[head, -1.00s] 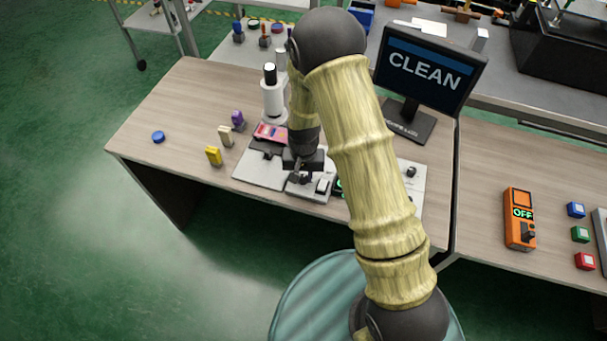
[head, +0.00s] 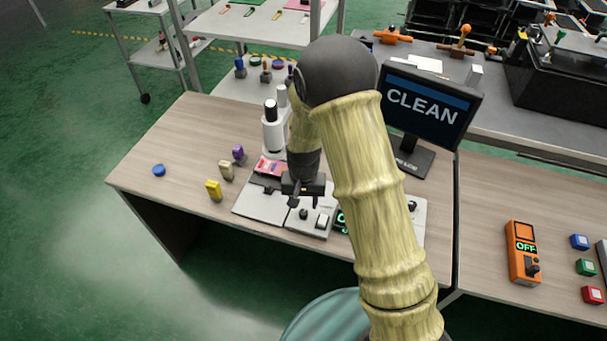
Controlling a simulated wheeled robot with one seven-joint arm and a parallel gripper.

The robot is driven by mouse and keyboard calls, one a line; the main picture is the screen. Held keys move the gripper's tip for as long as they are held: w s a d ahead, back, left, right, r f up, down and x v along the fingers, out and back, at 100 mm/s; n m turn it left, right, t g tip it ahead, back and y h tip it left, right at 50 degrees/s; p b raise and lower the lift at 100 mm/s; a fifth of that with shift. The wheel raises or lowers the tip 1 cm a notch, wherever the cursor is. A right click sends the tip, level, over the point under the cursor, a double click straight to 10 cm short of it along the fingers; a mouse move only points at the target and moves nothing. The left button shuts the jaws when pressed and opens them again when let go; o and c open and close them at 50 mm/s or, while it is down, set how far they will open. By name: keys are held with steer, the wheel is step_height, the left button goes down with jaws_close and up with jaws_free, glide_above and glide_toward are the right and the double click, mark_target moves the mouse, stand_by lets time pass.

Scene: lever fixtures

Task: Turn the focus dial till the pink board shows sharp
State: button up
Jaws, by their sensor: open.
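A white microscope-like scope (head: 273,132) stands on the wooden bench, with a pink board (head: 268,166) lying under it at the front. A grey base plate (head: 257,204) is in front of the board. A light control box (head: 304,217) with a small dark round knob (head: 304,213) and a white rocker switch (head: 322,221) sits to its right. I cannot tell for sure that this knob is the focus dial. My gripper (head: 299,204) points down just above the box, close to the knob, open and empty. A monitor (head: 425,105) reads "CLEAN". My arm hides part of the bench.
Yellow (head: 213,190), beige (head: 226,170) and purple (head: 239,154) small pieces and a blue disc (head: 159,170) stand to the left. An orange device (head: 522,253) reading "OFF" and coloured buttons are on the right. The bench's left front is clear.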

mark_target(303, 212)
step_height(303, 212, up, 13)
steer(key=shift+f, duration=0.15)
stand_by(0.5)
steer(key=s+d+r+t+p, duration=0.1)
steer(key=s+d+r+p, duration=0.1)
steer(key=s+d+r, duration=0.2)
steer(key=s+d+r+n+t+p, duration=0.1)
steer(key=s+d+r, duration=0.2)
steer(key=s+d, duration=0.6)
steer(key=shift+d+r+t+p, duration=0.2)
steer(key=shift+r+t+p, duration=0.1)
steer(key=shift+r+p, duration=0.1)
